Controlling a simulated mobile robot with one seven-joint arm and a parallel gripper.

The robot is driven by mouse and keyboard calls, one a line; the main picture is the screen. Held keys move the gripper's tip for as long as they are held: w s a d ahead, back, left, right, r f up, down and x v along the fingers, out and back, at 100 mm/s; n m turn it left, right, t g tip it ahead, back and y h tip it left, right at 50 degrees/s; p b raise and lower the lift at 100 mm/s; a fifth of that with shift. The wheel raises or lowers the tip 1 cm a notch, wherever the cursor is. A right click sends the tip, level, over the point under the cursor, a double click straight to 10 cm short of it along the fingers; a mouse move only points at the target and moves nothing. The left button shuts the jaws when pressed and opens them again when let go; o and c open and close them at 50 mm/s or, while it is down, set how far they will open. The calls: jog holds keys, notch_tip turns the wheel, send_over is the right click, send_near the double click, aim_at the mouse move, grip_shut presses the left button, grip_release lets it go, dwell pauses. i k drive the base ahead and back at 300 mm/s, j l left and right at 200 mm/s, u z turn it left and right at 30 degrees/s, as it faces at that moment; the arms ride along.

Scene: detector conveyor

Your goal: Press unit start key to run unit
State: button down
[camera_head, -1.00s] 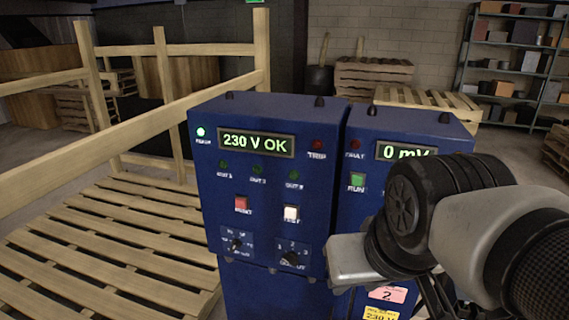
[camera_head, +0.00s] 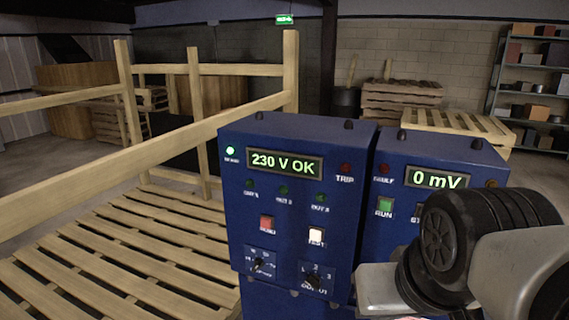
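Two blue cabinets stand side by side. The right cabinet (camera_head: 455,150) has a display (camera_head: 437,179) reading "0 mV", a dark red lamp (camera_head: 384,169) at its upper left, and a green key (camera_head: 385,206) labelled RUN. Another key beside it, its label starting "ST", is partly covered by my arm. The left cabinet (camera_head: 300,135) has a display (camera_head: 285,164) reading "230 V OK", a red key (camera_head: 267,223) and a white key (camera_head: 316,236) labelled TEST. My arm crosses the lower right, in front of the right cabinet's lower part. My gripper's fingers do not show.
The left cabinet also has a lit green lamp (camera_head: 230,151), a dark TRIP lamp (camera_head: 346,168) and two rotary knobs. A wooden pallet (camera_head: 120,265) and wooden rails (camera_head: 150,155) stand at left. Shelves (camera_head: 540,88) and stacked pallets (camera_head: 400,105) are at the back.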

aim_at(385, 205)
jog(key=j+z, duration=0.2)
jog(key=z, duration=0.25)
jog(key=j+z, duration=0.25)
jog(key=z, duration=0.15)
jog(key=j+z, duration=0.2)
jog(key=z, duration=0.25)
jog(key=k+l, duration=0.05)
